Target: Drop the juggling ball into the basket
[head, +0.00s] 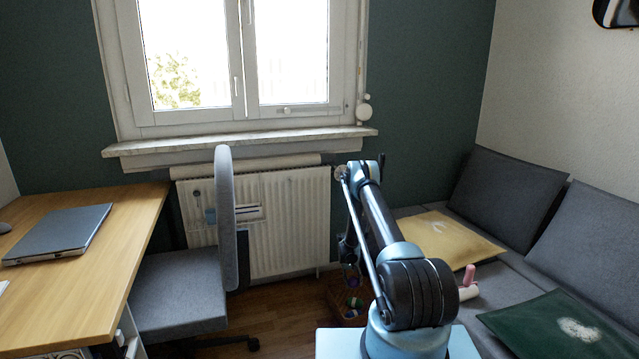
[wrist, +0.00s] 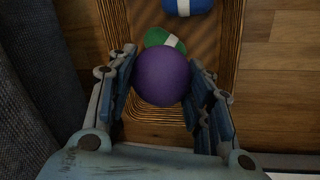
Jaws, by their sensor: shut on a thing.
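A purple juggling ball (wrist: 162,77) sits between the two fingers of my gripper (wrist: 162,60) in the wrist view, and the gripper is shut on it. Below the ball is the brown woven basket (wrist: 230,35), with its striped inner wall visible around the ball. The ball appears over the basket opening; its exact height above it is hard to judge. In the head view the basket (head: 337,308) stands on the floor, partly hidden behind my arm. The gripper hangs just above it there, dark and small.
A green item (wrist: 158,37) and a blue item (wrist: 187,6), each with a white band, lie in the basket. A grey sofa (head: 408,211) stands to the right. A grey chair (head: 180,290) and wooden desk (head: 130,215) stand to the left. Bare wood floor shows beside the basket.

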